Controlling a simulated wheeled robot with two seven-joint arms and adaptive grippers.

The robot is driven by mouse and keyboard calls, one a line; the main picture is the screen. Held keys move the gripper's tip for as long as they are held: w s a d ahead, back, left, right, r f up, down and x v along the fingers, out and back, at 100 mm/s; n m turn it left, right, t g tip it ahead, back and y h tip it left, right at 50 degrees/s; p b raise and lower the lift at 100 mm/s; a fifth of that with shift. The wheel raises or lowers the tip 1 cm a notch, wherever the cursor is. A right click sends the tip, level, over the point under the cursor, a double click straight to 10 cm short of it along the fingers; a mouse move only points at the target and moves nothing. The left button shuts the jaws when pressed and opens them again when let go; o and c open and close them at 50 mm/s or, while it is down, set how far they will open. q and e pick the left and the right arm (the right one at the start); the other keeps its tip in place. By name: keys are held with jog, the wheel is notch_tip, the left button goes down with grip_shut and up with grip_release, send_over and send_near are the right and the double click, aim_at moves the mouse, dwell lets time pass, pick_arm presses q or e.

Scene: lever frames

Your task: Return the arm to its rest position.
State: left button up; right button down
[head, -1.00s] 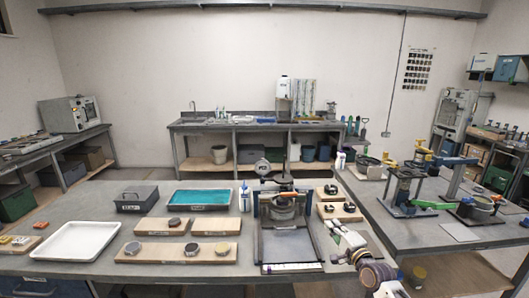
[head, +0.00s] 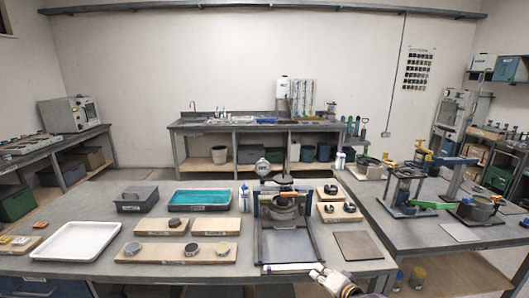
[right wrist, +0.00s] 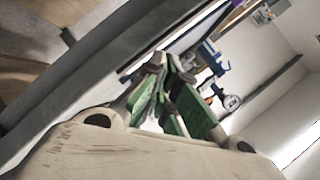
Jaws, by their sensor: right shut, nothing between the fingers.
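My right gripper (head: 319,273) is at the front edge of the near table (head: 210,266), low in the head view. It is shut and empty, just right of the front end of the lever frame. In the right wrist view its green-padded fingers (right wrist: 165,78) are together, with the table edge beside them. The lever frame (head: 287,247) stands on the table with its dark flat base toward me and an upright head at the back. My left gripper is not in view.
A white tray (head: 77,241), a teal tray (head: 201,197) and wooden boards with round pieces (head: 177,252) lie to the left. A flat grey plate (head: 354,246) lies right of the lever frame. A second table (head: 430,237) with equipment stands at the right.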

jog(key=s+d+f+n+g+h, duration=0.25)
jog(key=s+n+g, duration=0.2)
jog(key=s, duration=0.95)
jog(key=s+d+f+n+g+h, duration=0.25)
jog(key=s+n+g, duration=0.2)
jog(key=s, duration=1.05)
notch_tip(320, 180, down, 34)
jog(key=s+r, duration=0.1)
jog(key=s, duration=0.1)
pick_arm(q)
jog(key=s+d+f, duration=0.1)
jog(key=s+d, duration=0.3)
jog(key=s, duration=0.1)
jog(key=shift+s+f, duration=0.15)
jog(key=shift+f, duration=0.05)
pick_arm(e)
jog(key=s+d+f+g, duration=0.1)
jog(key=s+d+f, duration=0.1)
jog(key=s+f, duration=0.8)
jog(key=s+d+f, duration=0.2)
jog(key=s+f, duration=0.8)
jog(key=s, duration=0.1)
jog(key=shift+s+d+f+n+g, duration=0.2)
jog(key=shift+s+n+g, duration=0.15)
jog(key=shift+n+g, duration=0.05)
